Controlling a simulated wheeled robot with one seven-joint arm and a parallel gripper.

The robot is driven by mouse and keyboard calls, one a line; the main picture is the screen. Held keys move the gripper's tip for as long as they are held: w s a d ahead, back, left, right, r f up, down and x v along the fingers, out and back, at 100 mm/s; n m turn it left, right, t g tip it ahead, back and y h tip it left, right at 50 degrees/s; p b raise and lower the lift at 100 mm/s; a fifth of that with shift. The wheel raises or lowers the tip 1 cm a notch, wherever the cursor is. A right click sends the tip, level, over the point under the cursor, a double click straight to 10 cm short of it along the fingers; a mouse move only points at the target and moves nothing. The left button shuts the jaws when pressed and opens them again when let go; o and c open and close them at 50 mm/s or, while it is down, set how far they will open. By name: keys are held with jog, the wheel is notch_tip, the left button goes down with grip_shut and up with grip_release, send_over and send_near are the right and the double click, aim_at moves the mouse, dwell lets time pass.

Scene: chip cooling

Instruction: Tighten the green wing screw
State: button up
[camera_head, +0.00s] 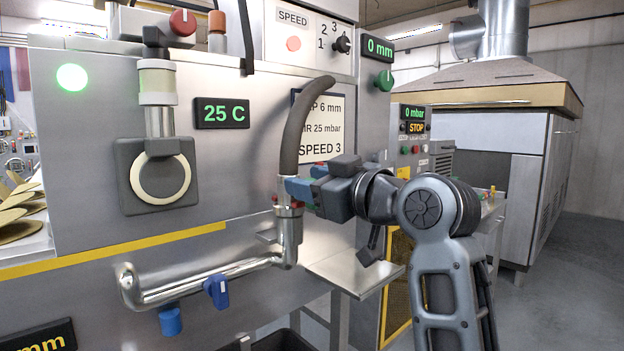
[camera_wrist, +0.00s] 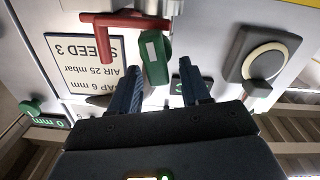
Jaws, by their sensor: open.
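The green wing screw (camera_wrist: 155,60) shows in the wrist view as a flat green wing with a pale patch, close to a red lever (camera_wrist: 118,22). My gripper (camera_wrist: 160,65) is open, with one dark blue finger on each side of the wing and a gap to the right finger. I cannot tell how deep the wing sits between the fingers or whether the left finger touches it. In the head view my gripper (camera_head: 303,188) is at the upper end of the shiny pipe (camera_head: 215,275), below the dark hose. There the wing screw is mostly hidden by my gripper.
A dark hose (camera_head: 300,125) rises just above my gripper. A metal shelf (camera_head: 350,272) juts out below it. A blue wing handle (camera_head: 216,290) hangs on the pipe. A second green knob (camera_head: 384,79) sits under the "0 mm" display. The machine's front panel is close behind.

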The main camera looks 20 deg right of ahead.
jog(key=shift+c, duration=0.2)
grip_shut()
dwell(0.4)
jog(key=m, duration=0.2)
jog(key=m+p, duration=0.1)
jog(key=shift+w+d+m, duration=0.1)
jog(key=shift+d+m, duration=0.25)
jog(key=shift+m, duration=0.05)
jog(key=m, duration=0.4)
jog(key=shift+w+d+f+m+p, duration=0.1)
jog(key=shift+d+m+p, duration=0.2)
jog(key=shift+d, duration=0.1)
jog(key=shift+w+d+f+m, duration=0.1)
jog(key=shift+d+f+m, duration=0.1)
jog(key=shift+m, duration=1.2)
jog(key=shift+d+f+m, duration=0.15)
jog(key=shift+f+m, duration=0.1)
jog(key=shift+m, duration=1.15)
jog(key=shift+w+d+f+m, duration=0.1)
jog(key=shift+d+f+m, duration=0.1)
jog(key=shift+m, duration=1.2)
